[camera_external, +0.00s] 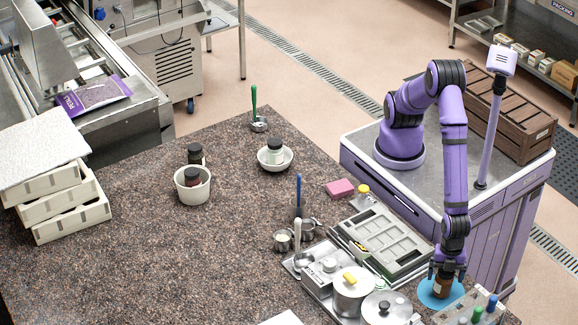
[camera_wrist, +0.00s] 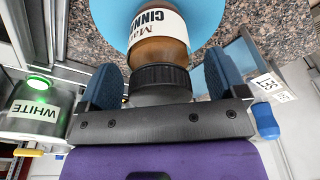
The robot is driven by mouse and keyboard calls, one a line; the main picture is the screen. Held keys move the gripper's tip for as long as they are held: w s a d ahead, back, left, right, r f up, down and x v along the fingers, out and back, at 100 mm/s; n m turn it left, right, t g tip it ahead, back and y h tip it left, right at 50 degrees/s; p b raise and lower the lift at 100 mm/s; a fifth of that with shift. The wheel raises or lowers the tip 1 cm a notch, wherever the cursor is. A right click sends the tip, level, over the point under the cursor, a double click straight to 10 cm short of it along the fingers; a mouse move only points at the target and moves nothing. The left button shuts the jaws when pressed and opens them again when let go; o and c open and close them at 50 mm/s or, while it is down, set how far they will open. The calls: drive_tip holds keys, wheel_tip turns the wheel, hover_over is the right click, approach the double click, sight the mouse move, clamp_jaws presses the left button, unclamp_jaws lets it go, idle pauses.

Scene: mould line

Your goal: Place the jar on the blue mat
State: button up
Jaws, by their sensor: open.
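The blue mat (camera_external: 433,298) lies near the right front edge of the speckled worktop. A brown jar (camera_external: 443,283) with a dark lid stands on it, upright as far as I can see. In the wrist view the jar (camera_wrist: 158,48) has a cream label reading "CINN" and a black ribbed lid, with the blue mat (camera_wrist: 214,14) behind it. My gripper (camera_external: 448,268) is over the jar from above. Its blue-padded fingers (camera_wrist: 160,85) are on either side of the lid, open, with a gap at each side. The jar's base is partly hidden in the wrist view.
A grey tray with a pot (camera_external: 352,290) and a lid stands left of the mat. The worktop's left middle is clear.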

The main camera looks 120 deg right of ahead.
drive_tip(key=r, duration=0.7)
drive_tip(key=s+d+r, duration=0.1)
drive_tip(key=r, duration=0.3)
drive_tip(key=shift+s+d, duration=0.1)
drive_tip(key=shift+r, duration=0.1)
drive_tip(key=w+d+r+m, duration=0.1)
drive_tip(key=w+d+r, duration=0.25)
drive_tip(key=d, duration=0.25)
drive_tip(key=w+d+r+m+t, duration=0.1)
drive_tip(key=w+d+r, duration=0.1)
drive_tip(key=d+r, duration=0.4)
drive_tip(key=w+d+r+m, duration=0.1)
drive_tip(key=w+d+r, duration=0.25)
drive_tip(key=d, duration=0.35)
drive_tip(key=s+d+r+m+t, duration=0.1)
drive_tip(key=d+r, duration=0.3)
drive_tip(key=d, duration=0.4)
drive_tip(key=s+d+r+m, duration=0.1)
drive_tip(key=d+r, duration=0.2)
drive_tip(key=d, duration=0.5)
drive_tip(key=s+d+r+m+t+h, duration=0.1)
drive_tip(key=s+d+m, duration=0.3)
drive_tip(key=s+d, duration=1.1)
drive_tip(key=d+t, duration=0.1)
drive_tip(key=d, duration=0.3)
drive_tip(key=shift+s+d+r, duration=0.25)
drive_tip(key=shift+d+r, duration=0.05)
drive_tip(key=shift+r, duration=0.1)
